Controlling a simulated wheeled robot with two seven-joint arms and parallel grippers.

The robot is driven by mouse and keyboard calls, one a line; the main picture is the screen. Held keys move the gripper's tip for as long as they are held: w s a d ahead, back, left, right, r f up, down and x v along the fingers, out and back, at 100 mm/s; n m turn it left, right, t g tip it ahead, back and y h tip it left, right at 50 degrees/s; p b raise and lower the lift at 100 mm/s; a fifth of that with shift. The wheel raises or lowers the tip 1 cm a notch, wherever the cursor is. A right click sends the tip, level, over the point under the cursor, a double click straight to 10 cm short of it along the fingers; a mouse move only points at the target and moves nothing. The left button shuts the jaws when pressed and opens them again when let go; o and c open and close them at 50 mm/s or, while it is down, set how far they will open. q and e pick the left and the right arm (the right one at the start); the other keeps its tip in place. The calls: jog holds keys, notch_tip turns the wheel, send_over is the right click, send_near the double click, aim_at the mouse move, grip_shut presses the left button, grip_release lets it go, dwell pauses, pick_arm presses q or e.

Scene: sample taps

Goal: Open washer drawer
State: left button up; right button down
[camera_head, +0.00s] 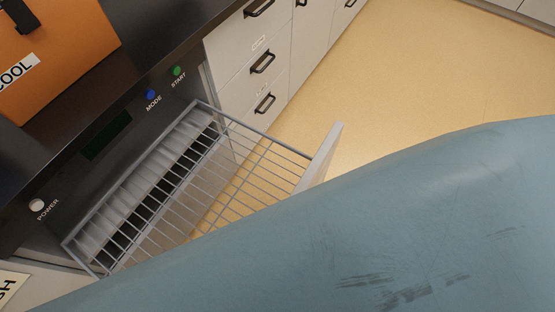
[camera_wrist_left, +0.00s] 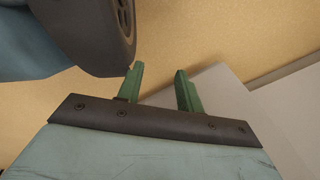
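The washer drawer (camera_head: 262,160) is a grey wire rack pulled out from the dark washer front (camera_head: 105,135) in the head view. The edge of its pale front panel (camera_head: 324,152) shows at the far end. The rest of the panel is hidden behind a large blue-grey part of my body. My left gripper (camera_wrist_left: 158,70) has green fingers standing apart with nothing seen between them. A pale panel (camera_wrist_left: 222,95) lies behind and beside the right-hand finger; I cannot tell whether they touch. My left gripper does not show in the head view, and my right gripper is in neither view.
The washer has a blue MODE button (camera_head: 150,94), a green START button (camera_head: 177,71) and a white POWER button (camera_head: 37,204). An orange COOL box (camera_head: 60,50) stands on the dark counter. White drawers (camera_head: 240,50) with black handles adjoin. The yellow floor (camera_head: 400,70) beyond is clear.

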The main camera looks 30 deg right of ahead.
pick_arm(q)
jog(key=shift+w, duration=0.1)
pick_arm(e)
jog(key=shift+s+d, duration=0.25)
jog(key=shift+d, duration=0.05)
pick_arm(q)
jog(key=shift+d, duration=0.1)
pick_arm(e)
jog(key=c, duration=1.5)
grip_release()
